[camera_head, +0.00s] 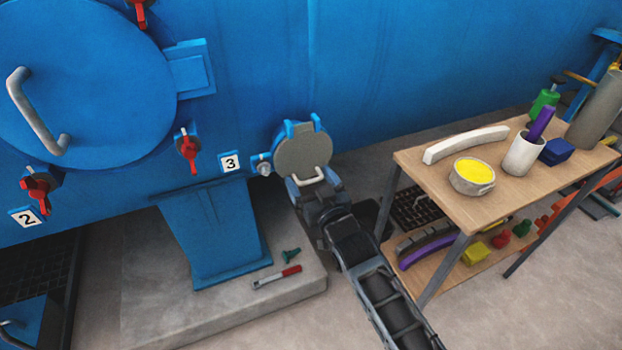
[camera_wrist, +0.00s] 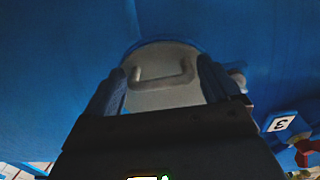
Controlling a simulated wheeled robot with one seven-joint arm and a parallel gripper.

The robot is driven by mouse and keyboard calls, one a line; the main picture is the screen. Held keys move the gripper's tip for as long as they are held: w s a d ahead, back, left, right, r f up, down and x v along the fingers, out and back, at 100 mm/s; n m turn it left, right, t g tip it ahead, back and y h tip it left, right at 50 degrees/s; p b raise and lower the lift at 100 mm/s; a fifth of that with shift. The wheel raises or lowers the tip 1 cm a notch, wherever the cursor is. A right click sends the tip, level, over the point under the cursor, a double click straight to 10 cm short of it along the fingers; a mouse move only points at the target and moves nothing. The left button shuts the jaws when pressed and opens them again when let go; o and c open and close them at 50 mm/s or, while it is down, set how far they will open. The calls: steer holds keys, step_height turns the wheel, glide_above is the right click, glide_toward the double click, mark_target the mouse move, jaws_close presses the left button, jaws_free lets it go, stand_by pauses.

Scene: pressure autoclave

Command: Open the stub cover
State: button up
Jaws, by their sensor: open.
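The stub cover (camera_head: 302,150) is a round grey disc on the blue vessel, with blue hinge lugs at its top. It looks closed. Its pale U-shaped handle (camera_head: 309,177) sits on the lower part of the disc. My gripper (camera_head: 314,188) is at the cover's lower edge, close to the handle. In the wrist view the cover (camera_wrist: 165,100) and its handle (camera_wrist: 162,78) show between and beyond the two open fingers of my gripper (camera_wrist: 162,88). Whether the fingers touch the cover cannot be told. A small grey bolt (camera_head: 264,168) is at the cover's left side.
A wooden table (camera_head: 500,200) with a bowl (camera_head: 472,176), a cup (camera_head: 522,154) and other items stands right of my arm. The blue vessel (camera_head: 380,70) fills the back. A red-handled tool (camera_head: 276,277) lies on the concrete plinth (camera_head: 230,305).

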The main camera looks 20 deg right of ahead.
steer(key=c, duration=1.3)
steer(key=shift+o, duration=0.2)
